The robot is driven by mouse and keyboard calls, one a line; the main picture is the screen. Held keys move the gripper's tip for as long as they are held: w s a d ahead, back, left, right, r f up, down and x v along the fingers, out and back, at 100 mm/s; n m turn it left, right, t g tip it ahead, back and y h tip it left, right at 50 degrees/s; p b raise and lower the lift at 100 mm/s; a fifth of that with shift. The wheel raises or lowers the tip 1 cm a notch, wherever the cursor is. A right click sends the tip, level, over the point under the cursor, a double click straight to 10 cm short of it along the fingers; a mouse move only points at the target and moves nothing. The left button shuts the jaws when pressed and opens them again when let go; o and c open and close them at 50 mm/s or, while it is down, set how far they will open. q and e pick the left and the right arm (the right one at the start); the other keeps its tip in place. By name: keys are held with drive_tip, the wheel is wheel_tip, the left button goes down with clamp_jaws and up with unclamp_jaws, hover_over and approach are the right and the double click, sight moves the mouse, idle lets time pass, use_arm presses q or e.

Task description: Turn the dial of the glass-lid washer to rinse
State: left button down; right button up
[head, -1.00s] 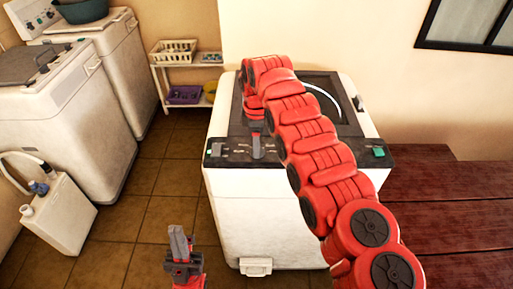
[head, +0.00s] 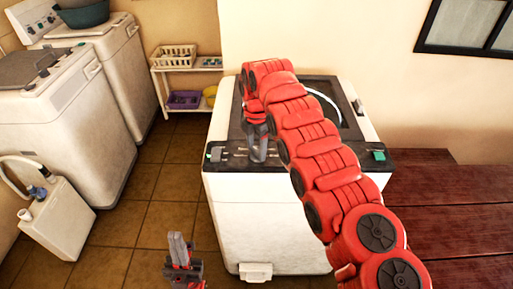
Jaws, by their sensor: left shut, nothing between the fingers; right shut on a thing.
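The glass-lid washer (head: 262,210) stands in the middle, white with a dark top, a glass lid (head: 318,95) and a dark control panel (head: 330,158) along its front edge. My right arm reaches over the lid from the lower right. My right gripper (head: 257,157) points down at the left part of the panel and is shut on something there. That appears to be the dial, but the fingers hide it, so its setting cannot be read. My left gripper (head: 178,247) is shut and empty, upright in front of the washer's left side.
Two other white washers (head: 50,130) stand at the left. A shelf (head: 190,68) with baskets stands behind. A dark red wooden table (head: 450,225) is at the right, close to my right arm.

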sight(256, 150)
idle(0.5)
drive_tip(key=o, duration=1.4)
wheel_tip(256, 150, up, 3)
drive_tip(key=shift+a, duration=0.1)
wheel_tip(256, 150, up, 14)
drive_tip(key=p, duration=1.3)
drive_tip(key=shift+r, duration=0.2)
